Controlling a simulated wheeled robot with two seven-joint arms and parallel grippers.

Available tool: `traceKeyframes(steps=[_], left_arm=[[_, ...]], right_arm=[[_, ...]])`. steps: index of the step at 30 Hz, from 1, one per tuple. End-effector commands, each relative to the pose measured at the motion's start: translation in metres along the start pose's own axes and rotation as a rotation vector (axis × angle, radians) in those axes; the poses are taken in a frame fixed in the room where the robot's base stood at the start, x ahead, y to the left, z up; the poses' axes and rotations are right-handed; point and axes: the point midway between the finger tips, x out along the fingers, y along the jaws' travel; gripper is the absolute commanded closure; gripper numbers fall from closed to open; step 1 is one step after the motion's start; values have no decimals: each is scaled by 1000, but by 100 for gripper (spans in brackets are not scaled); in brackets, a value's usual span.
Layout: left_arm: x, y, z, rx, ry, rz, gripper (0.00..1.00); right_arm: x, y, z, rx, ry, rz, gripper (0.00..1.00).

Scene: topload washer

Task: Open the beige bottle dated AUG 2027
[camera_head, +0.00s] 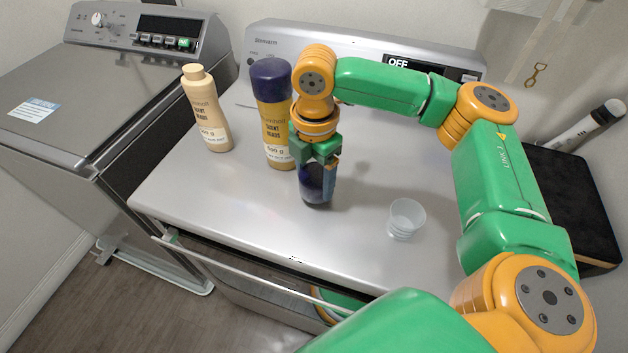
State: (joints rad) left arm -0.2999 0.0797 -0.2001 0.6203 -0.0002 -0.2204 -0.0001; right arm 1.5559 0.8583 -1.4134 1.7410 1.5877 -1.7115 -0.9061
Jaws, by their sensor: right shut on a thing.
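A beige bottle (208,112) with a beige cap stands upright on the washer top at the left. A mustard-yellow bottle (276,125) with a dark blue cap (271,80) stands to its right. Both front labels show a weight; I cannot read a date on either. My right gripper (318,172) points down in front of the yellow bottle and is shut on a dark blue object (317,193), low at the washer top. The fingers hide much of it, so I cannot tell whether it is a bottle or a cap. My left gripper is out of view.
A clear small cup (405,219) stands right of my right gripper on the washer top (240,200). A grey machine (60,90) stands at the left. A black box (565,195) and a white cylinder (590,125) are at the right. The washer's front left top is clear.

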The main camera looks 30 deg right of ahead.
Motion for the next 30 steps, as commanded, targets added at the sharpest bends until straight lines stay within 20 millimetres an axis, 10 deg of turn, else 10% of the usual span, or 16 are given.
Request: traceKeyframes(steps=[14, 15, 17, 25, 30], left_arm=[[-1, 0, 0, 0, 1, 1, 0], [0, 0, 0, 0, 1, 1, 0], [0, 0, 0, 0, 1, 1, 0], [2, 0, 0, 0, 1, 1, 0], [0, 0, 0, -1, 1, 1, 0]], right_arm=[[22, -1, -1, -3, 1, 0, 94], [22, -1, -1, -3, 1, 1, 17], [22, -1, -1, -3, 1, 1, 0], [19, 0, -1, -3, 1, 3, 0], [-21, 0, -2, -2, 2, 7, 0]])
